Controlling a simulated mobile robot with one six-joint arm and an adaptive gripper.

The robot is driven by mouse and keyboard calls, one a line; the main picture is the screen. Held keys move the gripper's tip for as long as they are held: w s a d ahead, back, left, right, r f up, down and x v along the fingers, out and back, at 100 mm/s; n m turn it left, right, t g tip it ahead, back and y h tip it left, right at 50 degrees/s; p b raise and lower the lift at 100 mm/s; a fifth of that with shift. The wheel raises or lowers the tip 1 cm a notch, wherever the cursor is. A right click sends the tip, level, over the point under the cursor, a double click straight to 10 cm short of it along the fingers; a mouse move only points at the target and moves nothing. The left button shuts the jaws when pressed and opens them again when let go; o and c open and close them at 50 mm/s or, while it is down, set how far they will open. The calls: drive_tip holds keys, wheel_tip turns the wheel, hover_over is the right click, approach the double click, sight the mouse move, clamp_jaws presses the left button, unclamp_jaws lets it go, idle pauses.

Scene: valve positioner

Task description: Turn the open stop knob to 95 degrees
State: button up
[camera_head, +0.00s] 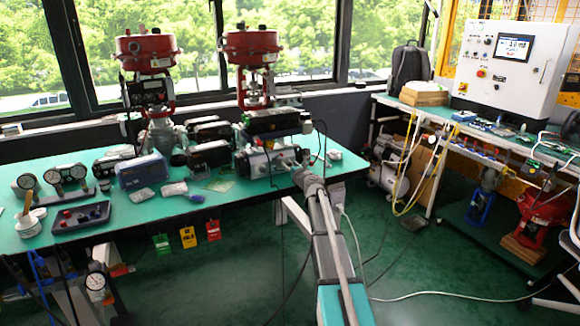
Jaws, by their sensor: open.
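A valve positioner (270,160), a boxy unit with a pale front and dark round parts, stands at the right end of the green table, below the right red valve actuator (250,48). My arm reaches up from the bottom of the view, and my gripper (293,166) is at the positioner's front right side. The gripper is open; its fingers are small and partly hidden by my own wrist. The open stop knob cannot be made out at this size, so I cannot tell its angle or whether the fingers touch it.
The green table (100,236) also carries a second red actuator (147,48), gauges (67,174), a dark tray (80,219) and a blue-grey box (141,171). Coloured tags (188,237) hang from its front edge. A bench with a white control cabinet (510,65) stands at right.

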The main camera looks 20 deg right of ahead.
clamp_jaws()
drive_tip(key=shift+n, duration=0.4)
drive_tip(key=n, duration=0.7)
drive_tip(key=shift+d+n, duration=0.1)
drive_tip(key=shift+n, duration=0.3)
drive_tip(key=n, duration=0.4)
drive_tip(key=shift+n, duration=2.2)
drive_tip(key=shift+w, duration=0.1)
